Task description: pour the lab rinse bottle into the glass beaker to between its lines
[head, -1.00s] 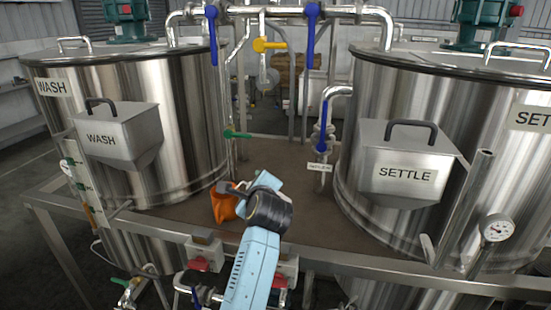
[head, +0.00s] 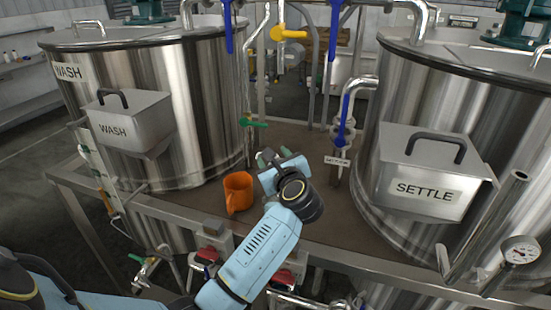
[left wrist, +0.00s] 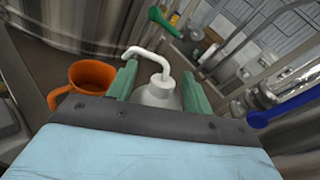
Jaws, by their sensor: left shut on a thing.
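The lab rinse bottle (left wrist: 160,92) is pale grey-white with a bent white spout and stands between the green fingers of my left gripper (left wrist: 158,82) in the left wrist view. The gripper is shut on it and hides its lower part. In the head view my left gripper (head: 267,158) is over the brown deck between the two tanks, pointing away from me, and its wrist hides the bottle. I cannot make out a glass beaker in either view. My right gripper is not in view.
An orange jug (head: 238,192) stands on the deck (head: 190,202) just left of the gripper. The WASH tank (head: 205,110) is on the left and the SETTLE tank (head: 400,100) on the right. A pipe with a blue-handled valve (head: 344,118) rises behind right.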

